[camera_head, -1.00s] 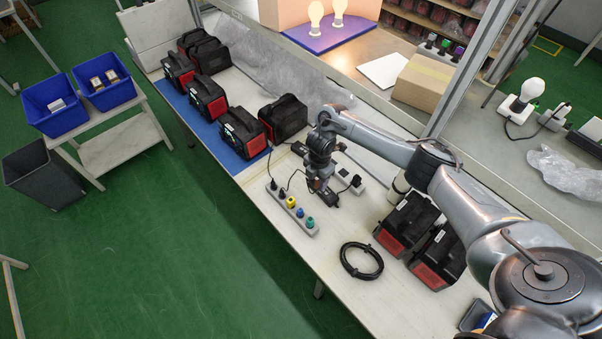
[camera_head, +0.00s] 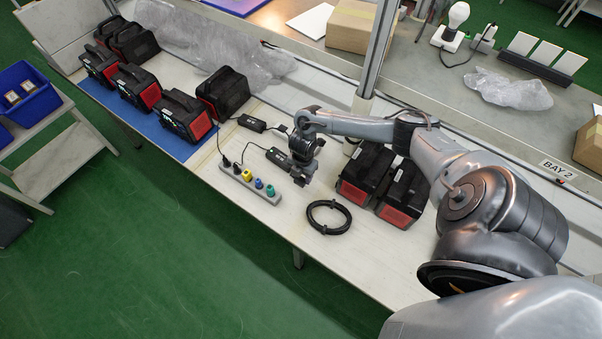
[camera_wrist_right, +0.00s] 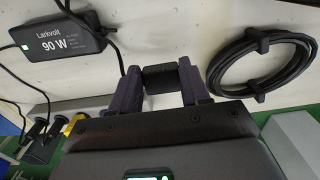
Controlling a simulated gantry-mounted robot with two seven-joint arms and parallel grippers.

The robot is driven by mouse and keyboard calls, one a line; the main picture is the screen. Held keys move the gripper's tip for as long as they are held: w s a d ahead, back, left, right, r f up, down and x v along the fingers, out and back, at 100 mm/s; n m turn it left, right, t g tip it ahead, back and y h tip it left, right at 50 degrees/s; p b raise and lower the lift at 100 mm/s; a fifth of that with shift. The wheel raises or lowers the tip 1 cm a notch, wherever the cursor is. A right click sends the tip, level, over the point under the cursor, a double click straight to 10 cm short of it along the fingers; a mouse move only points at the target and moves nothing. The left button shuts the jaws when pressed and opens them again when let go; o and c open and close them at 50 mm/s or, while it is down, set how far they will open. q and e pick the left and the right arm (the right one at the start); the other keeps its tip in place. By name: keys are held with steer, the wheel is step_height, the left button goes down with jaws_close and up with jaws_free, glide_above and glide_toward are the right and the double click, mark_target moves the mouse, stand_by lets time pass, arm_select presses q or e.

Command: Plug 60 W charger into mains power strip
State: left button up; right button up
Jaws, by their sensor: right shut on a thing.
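My right gripper (camera_head: 300,180) is above the bench, just right of the mains power strip (camera_head: 277,200). In the right wrist view its fingers (camera_wrist_right: 160,82) are shut on a small black block (camera_wrist_right: 160,77); I see no label on it, and cannot tell whether it is a plug. The grey strip carries black, yellow, blue and teal plugs. A black charger brick marked 90 W (camera_wrist_right: 68,32) lies beside the gripper on the bench. Another black brick (camera_head: 251,123) lies farther back, its label unreadable. I cannot identify the 60 W charger. My left gripper is out of view.
A coiled black cable (camera_head: 327,217) lies in front of the gripper. Two black-red power units (camera_head: 365,172) stand to its right. Several more stand on a blue mat (camera_head: 160,127) to the left. Thin cables run across the bench. The bench front between strip and coil is clear.

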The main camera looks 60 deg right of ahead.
step_height(320, 180, down, 4)
steer(key=b, duration=0.3)
steer(key=shift+f+b, duration=0.7)
steer(key=shift+f, duration=0.1)
steer(key=o, duration=1.1)
steer(key=shift+c, duration=0.2)
steer(key=shift+r, duration=0.1)
